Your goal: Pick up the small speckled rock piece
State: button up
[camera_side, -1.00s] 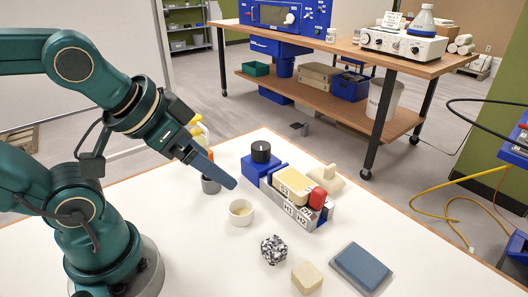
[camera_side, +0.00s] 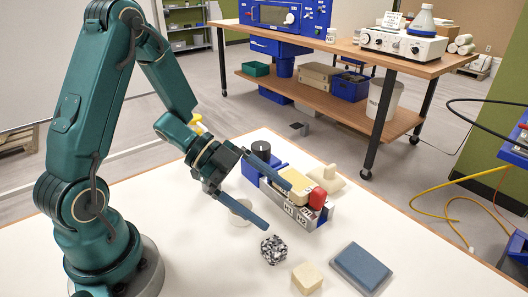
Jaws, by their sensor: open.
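One fingertip is just above and left of the rock in the picture. Whether either finger touches anything cannot be told.
A cream block (camera_side: 307,278) and a blue-grey pad (camera_side: 361,268) lie right of the rock. Behind stands a metal holder (camera_side: 301,215) with a cream block and a red item. A white cup (camera_side: 240,212) is partly hidden by my gripper.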

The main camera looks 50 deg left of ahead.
aim_at(275, 247)
jog(key=shift+n+g+h, duration=0.7)
jog(key=shift+g, duration=0.1)
jog(key=s+f, duration=0.4)
jog(key=shift+a, duration=0.35)
jog(key=shift+f+n, duration=0.4)
jog(key=shift+f, duration=0.05)
jog(key=shift+x, duration=2.35)
jog(key=shift+w, duration=0.1)
jog(key=c, duration=1.5)
jog(key=shift+r, duration=0.1)
